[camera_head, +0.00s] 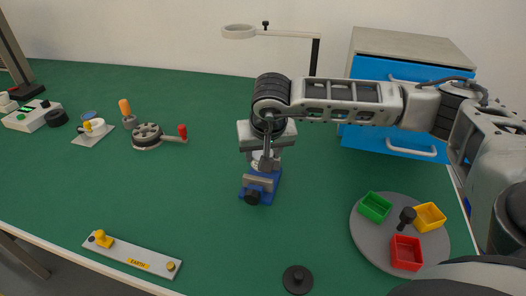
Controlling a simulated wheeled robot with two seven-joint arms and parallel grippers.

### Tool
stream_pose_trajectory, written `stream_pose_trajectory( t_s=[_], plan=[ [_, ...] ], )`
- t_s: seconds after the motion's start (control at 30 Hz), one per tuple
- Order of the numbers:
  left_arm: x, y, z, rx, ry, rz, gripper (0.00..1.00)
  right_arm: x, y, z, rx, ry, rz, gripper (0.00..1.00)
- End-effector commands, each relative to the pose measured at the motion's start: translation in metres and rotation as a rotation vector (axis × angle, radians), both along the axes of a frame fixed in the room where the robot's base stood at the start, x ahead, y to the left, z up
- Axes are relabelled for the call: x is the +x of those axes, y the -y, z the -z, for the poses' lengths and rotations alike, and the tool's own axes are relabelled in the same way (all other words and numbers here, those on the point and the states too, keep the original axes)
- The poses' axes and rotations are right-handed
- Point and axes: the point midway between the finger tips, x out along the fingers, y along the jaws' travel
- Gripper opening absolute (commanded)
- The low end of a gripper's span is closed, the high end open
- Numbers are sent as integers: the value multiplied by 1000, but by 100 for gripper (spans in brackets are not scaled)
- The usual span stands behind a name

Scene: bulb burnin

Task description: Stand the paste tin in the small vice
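The small vice (250,193) is blue with pale grey jaws and a dark round knob at its front. It stands on the green bench, in the middle of the view. My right arm reaches in from the right, and my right gripper (267,161) points down right over the vice jaws. The arm and gripper hide the upper part of the vice. A flat black round piece (298,279) lies near the front edge. My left gripper is not in view.
A grey round tray (365,240) holds green, yellow and red bins and a black knobbed piece. A blue drawer cabinet (365,70) and a ring lamp (239,31) stand behind. An EARTH strip (130,256) lies front left. A crank device (146,136) stands left. The centre-left bench is clear.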

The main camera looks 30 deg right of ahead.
Motion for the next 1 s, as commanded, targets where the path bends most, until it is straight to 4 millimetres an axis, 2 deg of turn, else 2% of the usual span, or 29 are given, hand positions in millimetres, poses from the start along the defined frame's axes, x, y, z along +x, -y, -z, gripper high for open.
stream_pose_trajectory(
  t_s=[0.37, 1.0],
  plan=[
    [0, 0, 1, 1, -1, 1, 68, 0, 0, 0, 0, 1, 0, 20],
    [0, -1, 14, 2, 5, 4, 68, 0, 0, 19, 0, 1, 0, 20]
  ],
)
